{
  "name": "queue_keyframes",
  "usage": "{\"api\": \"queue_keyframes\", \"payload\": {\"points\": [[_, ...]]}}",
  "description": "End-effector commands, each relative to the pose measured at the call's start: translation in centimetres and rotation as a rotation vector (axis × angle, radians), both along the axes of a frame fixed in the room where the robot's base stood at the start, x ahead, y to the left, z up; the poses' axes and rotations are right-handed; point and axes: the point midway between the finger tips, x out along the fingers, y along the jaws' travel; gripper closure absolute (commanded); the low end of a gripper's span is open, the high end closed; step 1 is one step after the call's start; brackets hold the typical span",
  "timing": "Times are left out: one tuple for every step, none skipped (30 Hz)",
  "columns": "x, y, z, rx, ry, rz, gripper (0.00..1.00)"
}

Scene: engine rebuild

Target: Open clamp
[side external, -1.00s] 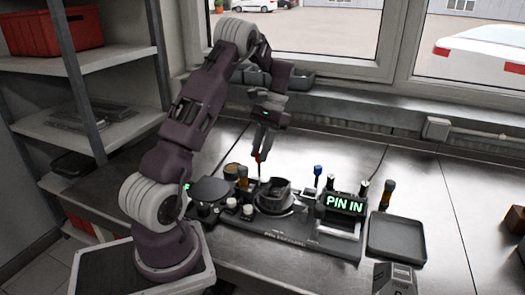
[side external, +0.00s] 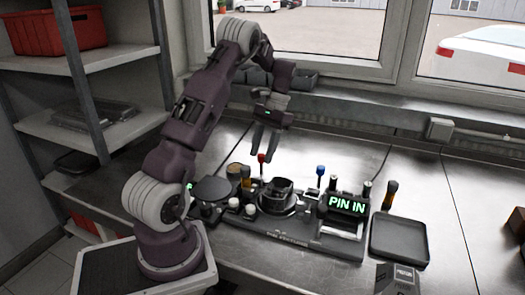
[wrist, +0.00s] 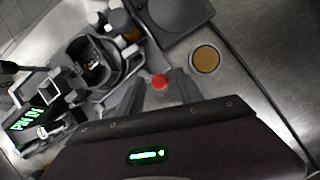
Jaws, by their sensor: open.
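A lever with a red knob (side external: 262,158) stands upright behind the round dark clamp fixture (side external: 278,205), which holds a dark part. My gripper (side external: 263,157) is open, pointing down, its fingers spread just above and around the red knob. In the wrist view the red knob (wrist: 159,82) shows between my two fingertips (wrist: 157,88), apart from them as far as I can tell. The clamp fixture (wrist: 98,62) is left of the fingers there. I cannot tell whether the clamp jaws are open or shut. A lit display (side external: 347,204) reads "PIN IN".
A blue-knobbed lever (side external: 320,170) stands right of the fixture.

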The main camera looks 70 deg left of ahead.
Motion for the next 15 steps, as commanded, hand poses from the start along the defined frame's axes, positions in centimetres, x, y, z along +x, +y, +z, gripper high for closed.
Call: {"api": "queue_keyframes", "payload": {"points": [[0.1,0.1,0.2,0.002,-0.001,0.000,0.57],[0.3,0.1,0.6,0.002,-0.001,0.000,0.57],[0.5,0.3,1.2,0.003,-0.003,-0.001,0.57],[0.8,0.4,1.7,0.004,-0.004,-0.001,0.57],[1.0,0.5,2.4,0.004,-0.004,-0.001,0.57],[1.3,0.6,3.2,0.005,-0.003,-0.001,0.57],[1.5,0.7,3.8,0.004,-0.004,-0.001,0.57],[1.7,0.8,4.3,0.004,-0.004,-0.001,0.57],[2.0,0.9,5.0,0.003,-0.003,-0.001,0.57],[2.1,1.0,5.4,0.004,-0.003,0.000,0.57],[2.3,1.0,5.7,0.002,-0.002,0.001,0.57],[2.4,1.0,6.1,0.001,-0.002,0.001,0.57],[2.4,1.1,6.3,0.002,-0.001,0.001,0.57],[2.5,1.1,6.4,0.001,-0.001,0.001,0.57],[2.5,1.1,6.5,0.000,0.000,0.001,0.57]]}}
